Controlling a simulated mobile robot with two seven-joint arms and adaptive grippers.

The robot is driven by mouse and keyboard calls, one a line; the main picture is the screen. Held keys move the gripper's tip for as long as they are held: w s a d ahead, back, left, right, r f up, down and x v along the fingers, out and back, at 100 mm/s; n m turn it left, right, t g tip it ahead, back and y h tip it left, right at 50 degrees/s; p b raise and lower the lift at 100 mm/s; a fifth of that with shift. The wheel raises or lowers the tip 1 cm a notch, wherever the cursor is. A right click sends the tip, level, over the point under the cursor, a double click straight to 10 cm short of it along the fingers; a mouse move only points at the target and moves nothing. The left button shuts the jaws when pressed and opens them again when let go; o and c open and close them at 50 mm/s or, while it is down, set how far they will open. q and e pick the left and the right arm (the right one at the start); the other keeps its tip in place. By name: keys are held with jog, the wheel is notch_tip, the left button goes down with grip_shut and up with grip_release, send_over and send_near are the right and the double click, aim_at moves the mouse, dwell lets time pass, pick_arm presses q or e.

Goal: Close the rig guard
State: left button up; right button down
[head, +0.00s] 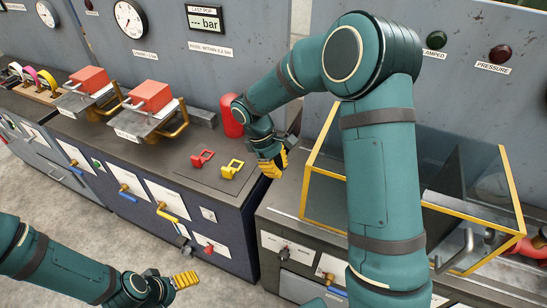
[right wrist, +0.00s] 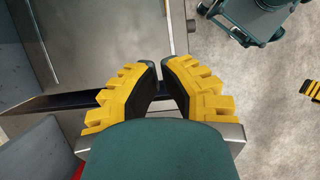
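The rig guard (head: 510,185), a clear-panelled cover with yellow edges, stands on the bench at the right in the head view. My right arm crosses in front of it and hides its middle. My right gripper (head: 272,163) is left of the guard and apart from it, near the gap between the two benches. Its yellow fingers in the right wrist view (right wrist: 162,66) are close together with nothing visible between them. My left gripper (head: 187,280) is low at the left over the floor, far from the guard, with its fingers seemingly together.
A grey bent handle (head: 458,250) shows at the guard's lower right. A red cylinder (head: 231,115) stands behind my right gripper. Red (head: 201,159) and yellow (head: 232,169) clips lie on the left bench top. Clamp fixtures with red blocks (head: 151,95) stand further left.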

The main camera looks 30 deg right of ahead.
jog(key=s+d+f, duration=0.3)
jog(key=s, duration=0.1)
jog(key=shift+d, duration=0.2)
jog(key=shift+d+f, duration=0.1)
